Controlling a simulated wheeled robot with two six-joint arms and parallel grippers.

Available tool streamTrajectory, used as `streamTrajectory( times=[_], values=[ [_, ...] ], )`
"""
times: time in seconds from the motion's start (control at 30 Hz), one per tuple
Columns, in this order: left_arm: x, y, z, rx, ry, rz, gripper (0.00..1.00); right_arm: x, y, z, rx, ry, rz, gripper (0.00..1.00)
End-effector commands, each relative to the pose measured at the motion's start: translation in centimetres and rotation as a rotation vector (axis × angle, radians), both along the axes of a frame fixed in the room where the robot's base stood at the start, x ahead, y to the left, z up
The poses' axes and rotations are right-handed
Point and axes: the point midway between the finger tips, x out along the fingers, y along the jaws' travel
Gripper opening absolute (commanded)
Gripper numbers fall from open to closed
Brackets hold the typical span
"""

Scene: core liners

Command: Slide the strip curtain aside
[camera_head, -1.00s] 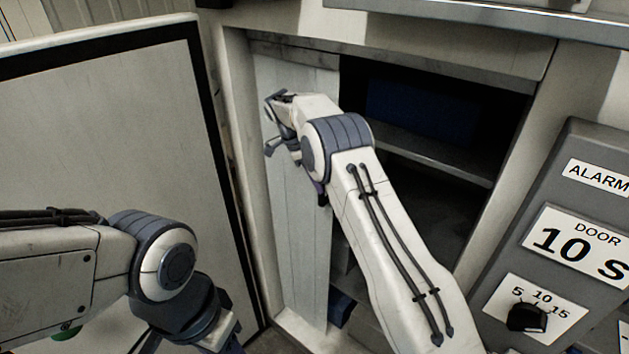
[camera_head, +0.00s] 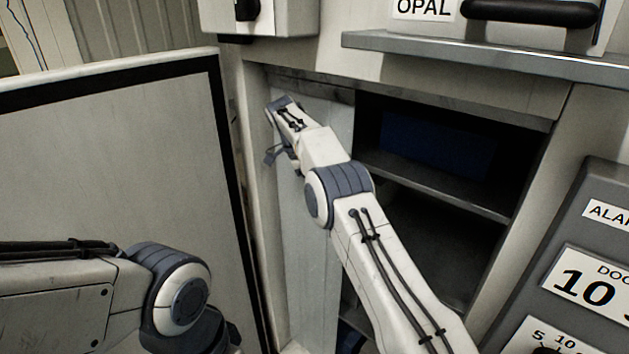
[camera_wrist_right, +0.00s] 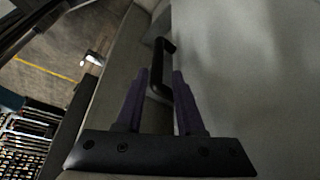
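The strip curtain (camera_head: 305,275) is a pale panel bunched at the left side of the cabinet opening, and the right part of the opening is uncovered. My right gripper (camera_head: 270,152) is at the curtain's upper left, partly hidden by its own wrist. In the right wrist view, the purple fingers of the right gripper (camera_wrist_right: 160,75) are apart, with a black handle (camera_wrist_right: 164,55) in the gap between and beyond them. Contact with the handle cannot be made out. My left arm is at the lower left, and its gripper is out of view.
An open door panel (camera_head: 110,200) with a black seal stands at left. Inside the cabinet are a shelf (camera_head: 440,180) and a dark blue bin (camera_head: 435,145). A ledge (camera_head: 480,62) is above and a grey control panel (camera_head: 590,230) at right.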

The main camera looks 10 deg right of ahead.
Motion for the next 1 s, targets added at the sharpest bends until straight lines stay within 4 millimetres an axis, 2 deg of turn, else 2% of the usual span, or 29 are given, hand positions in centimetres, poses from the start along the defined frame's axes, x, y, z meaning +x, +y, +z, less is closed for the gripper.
streamTrajectory(
  times=[0.03, 0.1, 0.13, 0.23, 0.4, 0.87, 1.0],
  values=[
    [0.0, 0.0, 0.9, -0.001, -0.001, -0.001, 0.5, 0.2, 0.3, 1.1, 0.0, -0.003, 0.001, 0.37],
    [0.0, 0.0, 1.4, -0.001, -0.001, -0.002, 0.5, 0.2, 0.6, 1.8, 0.001, -0.003, 0.001, 0.37],
    [0.0, 0.0, 2.2, -0.001, -0.001, -0.002, 0.5, 0.2, 0.7, 2.5, 0.0, -0.002, 0.002, 0.37],
    [0.0, 0.0, 3.5, -0.001, -0.001, -0.002, 0.5, 0.4, 1.0, 3.2, 0.001, -0.001, 0.001, 0.37],
    [0.0, 0.0, 4.6, -0.001, -0.001, -0.003, 0.5, 0.5, 1.4, 3.8, 0.0, -0.002, 0.002, 0.37],
    [0.0, 0.0, 4.6, 0.0, 0.0, -0.003, 0.5, 0.5, 1.5, 3.8, 0.002, -0.001, 0.007, 0.37],
    [0.0, 0.0, 3.8, 0.0, 0.0, -0.003, 0.5, 0.3, 3.1, 4.1, 0.029, 0.02, 0.111, 0.37]
  ],
)
